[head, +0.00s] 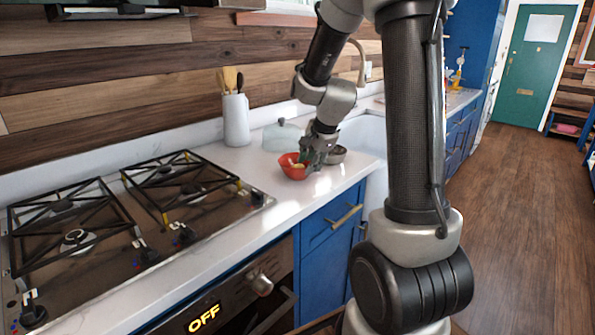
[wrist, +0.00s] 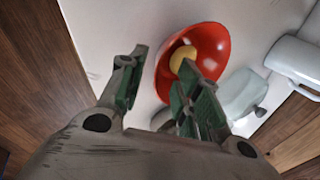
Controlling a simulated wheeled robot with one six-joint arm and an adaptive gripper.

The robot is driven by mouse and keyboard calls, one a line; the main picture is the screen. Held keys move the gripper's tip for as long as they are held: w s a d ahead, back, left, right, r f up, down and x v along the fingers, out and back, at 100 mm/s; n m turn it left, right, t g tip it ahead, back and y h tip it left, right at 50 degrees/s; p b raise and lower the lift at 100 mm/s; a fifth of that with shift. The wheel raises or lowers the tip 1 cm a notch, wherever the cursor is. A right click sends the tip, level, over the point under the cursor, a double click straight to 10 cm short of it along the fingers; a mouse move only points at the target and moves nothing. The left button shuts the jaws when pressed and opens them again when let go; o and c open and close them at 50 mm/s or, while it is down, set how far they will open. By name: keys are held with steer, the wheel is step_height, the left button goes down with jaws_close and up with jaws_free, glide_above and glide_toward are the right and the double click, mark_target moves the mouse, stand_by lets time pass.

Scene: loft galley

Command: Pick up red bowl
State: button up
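The red bowl (head: 290,172) stands on the white counter right of the stove, with something yellow (wrist: 182,57) inside it. In the wrist view the red bowl (wrist: 212,48) is just beyond the fingertips. My gripper (head: 310,158) is low over the bowl's right side in the head view and hides part of it. In the wrist view my gripper (wrist: 160,82) is open, with a wide gap between its green-padded fingers. The right finger overlaps the bowl's inside and the left finger is outside the rim. The near rim appears between them; I cannot tell whether they touch it.
A small grey bowl (head: 335,155) stands close right of my gripper. A pale translucent container (head: 282,137) and a white crock (head: 236,120) with utensils stand behind. The gas stove (head: 110,215) is left; the sink (head: 365,138) is right. Counter in front of the bowl is clear.

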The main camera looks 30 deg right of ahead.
mark_target(303, 177)
steer(key=x, duration=0.4)
steer(key=shift+a, duration=0.15)
jaws_close()
steer(key=shift+r, duration=0.1)
